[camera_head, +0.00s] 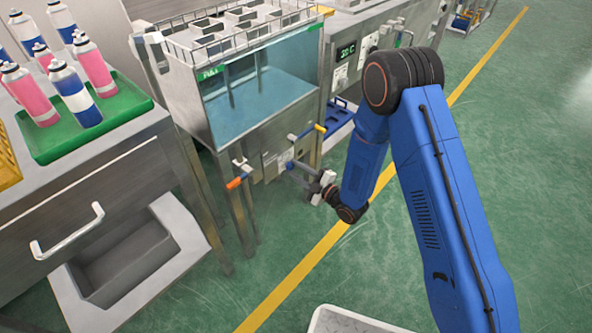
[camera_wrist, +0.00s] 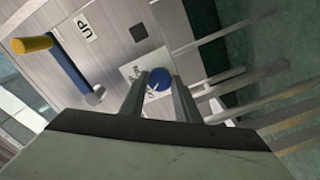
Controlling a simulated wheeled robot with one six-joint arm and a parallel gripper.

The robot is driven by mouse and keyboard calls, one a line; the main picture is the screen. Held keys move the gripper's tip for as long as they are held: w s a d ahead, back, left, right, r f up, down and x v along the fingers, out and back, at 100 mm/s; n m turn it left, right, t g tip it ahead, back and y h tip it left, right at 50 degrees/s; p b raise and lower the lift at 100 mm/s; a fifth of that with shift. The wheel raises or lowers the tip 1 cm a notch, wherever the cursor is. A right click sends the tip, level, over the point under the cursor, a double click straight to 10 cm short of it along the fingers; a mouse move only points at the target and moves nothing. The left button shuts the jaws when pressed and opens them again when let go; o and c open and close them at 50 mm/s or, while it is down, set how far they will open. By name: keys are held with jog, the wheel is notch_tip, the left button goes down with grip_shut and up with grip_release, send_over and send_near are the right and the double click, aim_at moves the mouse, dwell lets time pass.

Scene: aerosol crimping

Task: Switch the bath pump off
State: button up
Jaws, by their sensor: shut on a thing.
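The bath (camera_head: 262,100) is a steel tank with a clear front and bluish water, standing on legs. Low on its front is a switch panel (camera_head: 284,157), partly hidden by my gripper (camera_head: 292,166). In the wrist view the pump switch (camera_wrist: 158,80) is a round blue knob on a pale plate (camera_wrist: 132,70). My gripper (camera_wrist: 161,84) reaches it with a finger on each side, shut on the knob. Which way the knob points, on or off, I cannot tell.
A blue lever with a yellow end (camera_wrist: 35,45) sticks out near an "UP" label (camera_wrist: 84,27). An orange-ended valve (camera_head: 236,182) juts out left of the panel. Spray cans stand on a green tray (camera_head: 128,110) at left. Open green floor lies at right.

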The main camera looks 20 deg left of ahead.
jog(key=shift+f, duration=0.1)
jog(key=o, duration=1)
jog(key=shift+o, duration=0.2)
jog(key=v, duration=1.7)
jog(key=shift+d, duration=0.2)
jog(key=shift+s, duration=0.15)
